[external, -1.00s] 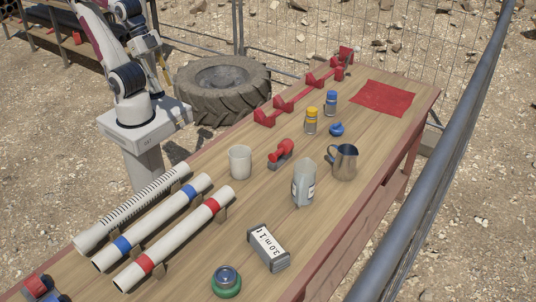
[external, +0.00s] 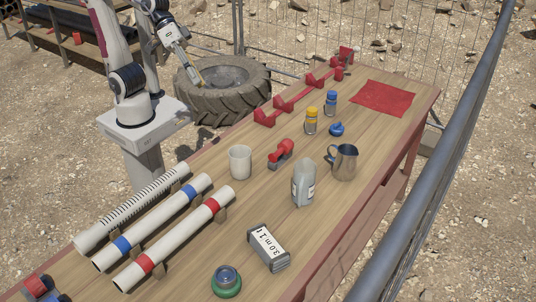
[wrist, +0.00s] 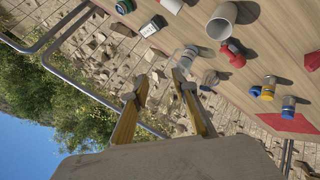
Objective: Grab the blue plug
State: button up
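The blue plug (external: 337,129) is a small rounded blue piece on the wooden table, between the capped bottles and the metal pitcher. My gripper (external: 203,84) is high over the tyre, left of the table and well away from the plug. In the wrist view my gripper (wrist: 157,88) shows its two yellowish fingers spread apart with nothing between them. A small blue patch shows beside the right finger in that view; I cannot tell for sure whether it is the plug.
A blue-capped bottle (external: 331,103) and a yellow-capped bottle (external: 311,121) stand close to the plug. A red cloth (external: 384,97) lies at the far end.

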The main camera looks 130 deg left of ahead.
jog(key=w+a+r+n+t+y, duration=0.1)
jog(key=w+a+n+t, duration=0.15)
jog(key=w+n, duration=0.45)
jog(key=w+a+r+n+t+y, duration=0.1)
jog(key=w+a+r+n, duration=0.2)
jog(key=w, duration=0.8)
jog(key=w+a+f+n+y, duration=0.3)
jog(key=w+a+n, duration=0.3)
jog(key=a, duration=0.1)
jog(key=w+a+f+n+y, duration=0.2)
jog(key=w+a+f+n, duration=0.1)
jog(key=w+a+n, duration=0.35)
jog(key=a+f+n+g+y, duration=0.4)
jog(key=a+f+n+y, duration=0.1)
jog(key=a+f+n, duration=0.75)
jog(key=s+a+f+n+g+y, duration=0.1)
jog(key=s+a+f+n+g, duration=0.1)
jog(key=f, duration=0.3)
jog(key=s+a+f+n+g+y, duration=0.1)
jog(key=s+a+f+n+g, duration=0.1)
jog(key=s+a+f+n, duration=0.1)
jog(key=s+a+f+n+g+y, duration=0.1)
jog(key=s+a+f+n+g, duration=0.1)
jog(key=f, duration=0.5)
jog(key=shift+s+a+f+n+g, duration=0.1)
jog(key=shift+a+n+g, duration=0.2)
jog(key=shift+a+n, duration=0.3)
jog(key=shift+s+a+f+n+g, duration=0.1)
jog(key=shift+a+n+g, duration=0.25)
jog(key=shift+a, duration=0.35)
